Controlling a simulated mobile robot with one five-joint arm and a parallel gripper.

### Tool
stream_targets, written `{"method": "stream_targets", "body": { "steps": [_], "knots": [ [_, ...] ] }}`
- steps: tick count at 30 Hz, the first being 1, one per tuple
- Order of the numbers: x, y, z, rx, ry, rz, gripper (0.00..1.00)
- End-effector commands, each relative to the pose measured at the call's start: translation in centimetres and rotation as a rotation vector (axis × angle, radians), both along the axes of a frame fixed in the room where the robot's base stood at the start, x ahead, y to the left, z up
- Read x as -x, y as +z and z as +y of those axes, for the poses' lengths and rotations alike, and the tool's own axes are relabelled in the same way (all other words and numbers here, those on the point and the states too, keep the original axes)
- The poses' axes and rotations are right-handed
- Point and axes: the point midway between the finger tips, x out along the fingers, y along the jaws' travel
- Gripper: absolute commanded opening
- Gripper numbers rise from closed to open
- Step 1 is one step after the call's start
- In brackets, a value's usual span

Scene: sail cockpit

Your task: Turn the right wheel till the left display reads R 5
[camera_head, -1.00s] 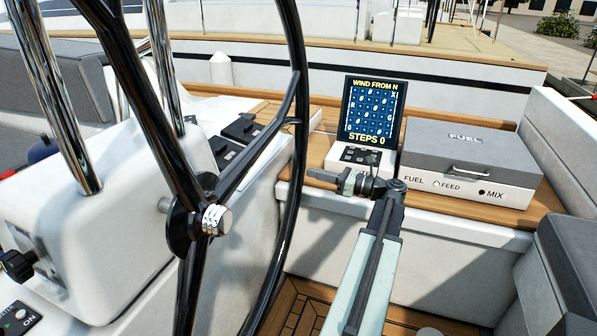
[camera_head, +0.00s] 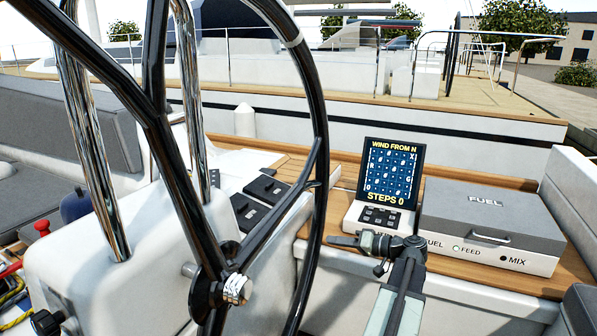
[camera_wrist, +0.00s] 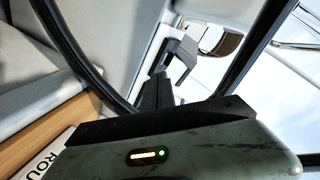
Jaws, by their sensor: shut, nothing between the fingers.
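The wheel (camera_head: 324,150) is large, with a glossy black rim and spokes, and fills the left-centre of the head view. Its silver hub (camera_head: 236,289) is low in the picture. My gripper (camera_head: 336,240) is shut and empty, pointing left just right of the rim's right side; I cannot tell whether it touches. In the wrist view my gripper's dark fingers (camera_wrist: 158,92) are together, with the black rim (camera_wrist: 72,55) curving to their left. One display (camera_head: 390,170) shows "WIND FROM N", a letter grid and "STEPS 0". No display showing an R reading is visible.
A grey-lidded FUEL box (camera_head: 490,220) stands right of the display on the wooden ledge. Chrome posts (camera_head: 95,150) and a white pedestal (camera_head: 100,270) stand left of the wheel. A dark control panel (camera_head: 262,190) lies behind the rim.

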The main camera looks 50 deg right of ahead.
Motion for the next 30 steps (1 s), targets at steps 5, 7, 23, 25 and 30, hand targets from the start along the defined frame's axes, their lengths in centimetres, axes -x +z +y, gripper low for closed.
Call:
{"method": "stream_targets", "body": {
  "steps": [5,7,23,25,30],
  "knots": [
    [-0.4,8.2,1.2,0.632,0.153,-0.001,0.0],
    [-0.6,10.7,1.6,0.811,0.214,0.003,0.0],
    [-2.5,26.7,4.1,1.005,0.345,0.029,0.0],
    [-2.6,26.8,4.2,1.005,0.346,0.029,0.0],
    [-2.8,26.3,4.3,1.004,0.347,0.027,0.0]
  ]
}}
